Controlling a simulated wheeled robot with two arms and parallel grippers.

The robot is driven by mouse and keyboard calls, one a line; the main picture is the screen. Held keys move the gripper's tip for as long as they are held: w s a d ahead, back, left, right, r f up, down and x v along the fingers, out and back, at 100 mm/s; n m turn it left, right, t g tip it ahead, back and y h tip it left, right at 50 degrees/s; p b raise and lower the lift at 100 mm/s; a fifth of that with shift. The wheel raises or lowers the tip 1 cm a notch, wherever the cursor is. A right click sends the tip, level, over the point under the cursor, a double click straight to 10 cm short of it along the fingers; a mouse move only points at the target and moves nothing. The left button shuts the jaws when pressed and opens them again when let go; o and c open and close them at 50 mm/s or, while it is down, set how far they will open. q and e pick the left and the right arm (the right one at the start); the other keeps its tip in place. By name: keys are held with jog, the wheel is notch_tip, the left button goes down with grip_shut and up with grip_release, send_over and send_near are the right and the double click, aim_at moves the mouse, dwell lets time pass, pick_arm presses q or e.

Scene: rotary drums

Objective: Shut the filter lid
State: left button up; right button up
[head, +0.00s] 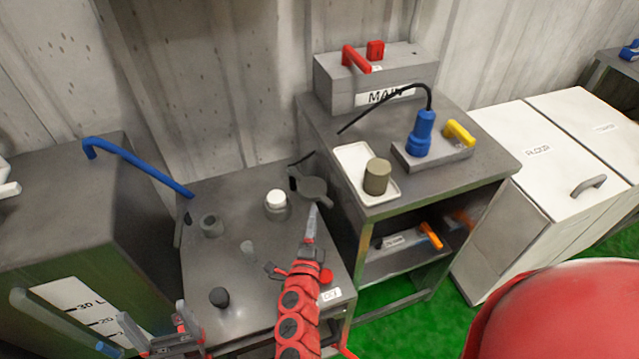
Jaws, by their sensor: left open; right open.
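A dark grey round fitting (312,188) with a dark arm or flap behind it stands at the back right of the low grey unit (235,255). It may be the filter and its lid, but it is too small to tell which part is the lid. My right gripper (291,242) is open and empty over the unit. One finger reaches up just below the fitting; I cannot tell whether they touch. My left gripper (155,328) is open and empty at the lower left, by the unit's front left side.
A white-capped knob (276,202) and dark knobs stand on the unit. A bent blue pipe (135,165) crosses on the left. A bench to the right holds a blue tool (423,133) and a tray (352,163). White cabinets (540,165) stand further right.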

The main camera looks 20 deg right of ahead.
aim_at(318, 191)
jog(key=p+x, duration=0.1)
jog(key=x, duration=1)
jog(key=shift+d, duration=0.15)
jog(key=shift+w+d+f, duration=0.1)
jog(key=shift+w+d, duration=0.2)
jog(key=shift+w, duration=0.35)
grip_shut()
dwell(0.4)
